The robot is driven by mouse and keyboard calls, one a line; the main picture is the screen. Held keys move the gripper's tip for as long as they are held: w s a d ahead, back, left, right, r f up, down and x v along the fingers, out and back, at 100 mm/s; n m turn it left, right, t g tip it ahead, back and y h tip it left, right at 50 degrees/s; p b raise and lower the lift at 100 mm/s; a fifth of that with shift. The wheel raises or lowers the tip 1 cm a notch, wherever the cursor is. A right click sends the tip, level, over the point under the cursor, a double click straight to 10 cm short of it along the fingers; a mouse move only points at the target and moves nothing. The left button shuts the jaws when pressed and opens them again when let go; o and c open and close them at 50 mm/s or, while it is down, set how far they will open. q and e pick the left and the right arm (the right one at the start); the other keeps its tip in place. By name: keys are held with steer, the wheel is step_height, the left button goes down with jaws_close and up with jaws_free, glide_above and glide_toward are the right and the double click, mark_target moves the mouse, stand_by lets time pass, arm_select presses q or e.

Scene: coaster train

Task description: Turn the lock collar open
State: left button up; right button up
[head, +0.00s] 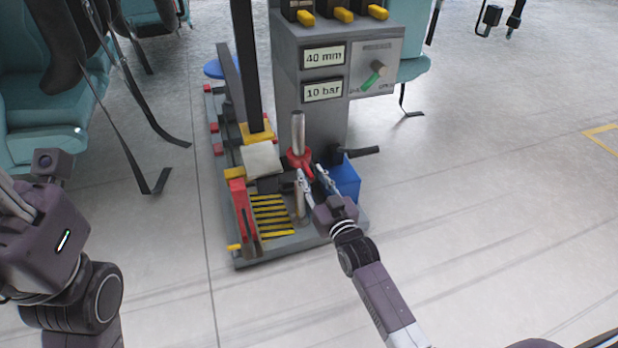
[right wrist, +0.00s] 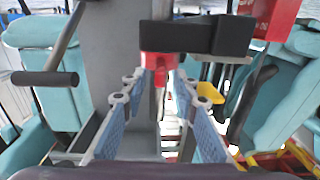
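The lock collar (head: 298,157) is a red ring around an upright metal rod (head: 298,130) on the machine, with a red tab toward my right gripper. In the right wrist view the red part (right wrist: 161,66) shows at the far end of the fingers. My right gripper (head: 311,173) is open at the collar, fingers on either side of the tab; a gap shows between them in the wrist view (right wrist: 162,82). I cannot tell whether either finger touches it. My left gripper (head: 14,202) is at the left edge, partly cut off, far from the collar.
The grey machine column (head: 312,95) has displays reading 40 mm and 10 bar, and a panel with a green-handled knob (head: 373,76). A blue box (head: 346,178) and a black lever (head: 358,152) stand right of the collar. Teal seats (head: 40,110) are at left. Floor at right is clear.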

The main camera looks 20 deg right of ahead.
steer(key=shift+w+a+b, duration=0.1)
steer(key=shift+w+b, duration=0.25)
steer(key=shift+w, duration=0.7)
jaws_close()
